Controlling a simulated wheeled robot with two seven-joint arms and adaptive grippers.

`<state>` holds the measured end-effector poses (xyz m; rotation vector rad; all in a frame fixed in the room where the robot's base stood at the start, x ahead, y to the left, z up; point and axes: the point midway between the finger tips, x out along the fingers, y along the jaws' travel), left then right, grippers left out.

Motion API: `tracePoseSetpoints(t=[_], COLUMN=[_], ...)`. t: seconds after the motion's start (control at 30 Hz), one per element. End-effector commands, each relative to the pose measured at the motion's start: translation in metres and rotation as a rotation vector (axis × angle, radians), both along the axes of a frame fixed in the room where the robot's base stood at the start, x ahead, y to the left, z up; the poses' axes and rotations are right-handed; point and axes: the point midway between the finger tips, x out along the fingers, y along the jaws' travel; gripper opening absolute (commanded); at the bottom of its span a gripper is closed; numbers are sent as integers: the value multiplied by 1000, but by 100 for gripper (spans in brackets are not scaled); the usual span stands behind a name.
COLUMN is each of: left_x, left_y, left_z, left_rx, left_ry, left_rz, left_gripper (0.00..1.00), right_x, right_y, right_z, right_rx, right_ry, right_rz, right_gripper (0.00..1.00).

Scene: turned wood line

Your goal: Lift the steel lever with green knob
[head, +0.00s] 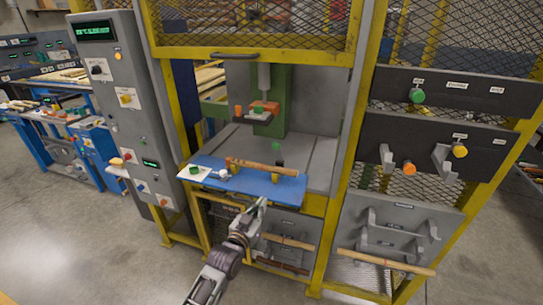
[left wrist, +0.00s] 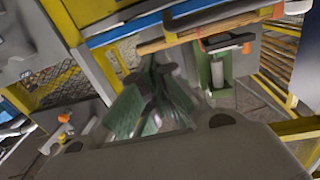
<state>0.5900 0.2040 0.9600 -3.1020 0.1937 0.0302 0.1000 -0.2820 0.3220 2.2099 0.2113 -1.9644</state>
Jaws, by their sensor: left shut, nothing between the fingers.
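Another green knob (head: 417,96) sits on the upper dark panel at right. My left gripper (head: 262,203) is in front of and below the blue shelf, apart from both knobs. Its fingers (left wrist: 155,75), with green pads, also show in the left wrist view, shut and empty. The right gripper is out of view.
The blue shelf (head: 240,181) bears a turned wood piece (head: 262,167) and small parts. Yellow frame posts (head: 346,150) flank the bay. A grey control cabinet (head: 120,110) stands at left. Orange (head: 409,168) and yellow (head: 460,150) knobs are at right. The floor in front is clear.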

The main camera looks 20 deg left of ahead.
Motion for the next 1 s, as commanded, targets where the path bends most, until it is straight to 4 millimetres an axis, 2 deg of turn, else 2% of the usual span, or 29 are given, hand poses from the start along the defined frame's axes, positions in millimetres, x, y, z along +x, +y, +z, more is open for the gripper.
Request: tracePoseSetpoints(t=[0.23, 0.7, 1.0], left_x=[8, 19, 19], left_y=[3, 12, 14], left_z=[22, 66, 73], left_rx=[-14, -51, -56], left_ry=[-103, -373, -416], left_rz=[9, 39, 45], left_gripper=[0, 0, 0], right_x=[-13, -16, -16], right_y=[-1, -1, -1], right_z=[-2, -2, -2], right_rx=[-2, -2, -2], right_ry=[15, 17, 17], right_rz=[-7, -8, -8], right_gripper=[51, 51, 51])
